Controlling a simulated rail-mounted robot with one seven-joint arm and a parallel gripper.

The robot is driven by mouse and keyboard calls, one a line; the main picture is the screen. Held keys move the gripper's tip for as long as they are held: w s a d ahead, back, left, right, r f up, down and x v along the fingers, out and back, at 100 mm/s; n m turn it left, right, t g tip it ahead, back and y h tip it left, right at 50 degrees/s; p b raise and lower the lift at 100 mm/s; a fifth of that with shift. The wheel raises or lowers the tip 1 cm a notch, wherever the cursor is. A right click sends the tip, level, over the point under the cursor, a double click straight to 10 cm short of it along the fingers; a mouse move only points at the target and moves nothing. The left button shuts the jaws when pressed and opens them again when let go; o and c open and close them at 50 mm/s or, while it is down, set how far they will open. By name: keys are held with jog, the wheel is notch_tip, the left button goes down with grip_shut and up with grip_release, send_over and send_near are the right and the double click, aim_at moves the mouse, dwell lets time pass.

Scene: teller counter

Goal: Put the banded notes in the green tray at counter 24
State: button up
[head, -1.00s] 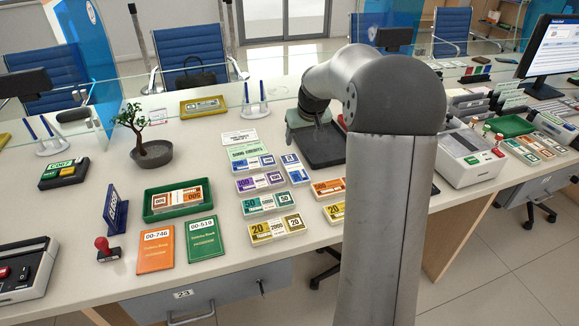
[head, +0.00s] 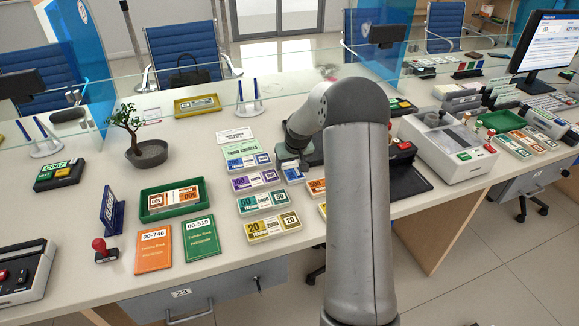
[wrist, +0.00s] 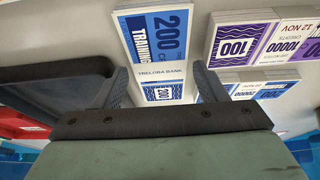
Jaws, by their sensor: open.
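A banded stack of blue 200 notes (wrist: 158,38) lies on the counter; in the head view its end shows just below my gripper (head: 291,158). In the wrist view my gripper (wrist: 161,78) is open, with one finger on each side of the stack's lower end. I cannot tell how far the fingertips are above the counter. One green tray (head: 148,214) stands at the left counter with orange banded notes (head: 172,199) in it. Another green tray (head: 500,121) stands on the right-hand counter. I cannot read a 24 on it.
Purple (head: 256,180), teal (head: 262,202) and yellow (head: 270,228) note stacks lie left of my gripper. A black tray (wrist: 55,72) lies close beside one finger. A white machine (head: 445,150) stands to the right. A glass screen runs behind.

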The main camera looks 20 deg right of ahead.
jog(key=shift+w+f, duration=0.15)
jog(key=shift+f, duration=0.3)
jog(key=c, duration=0.8)
jog(key=shift+r, duration=0.15)
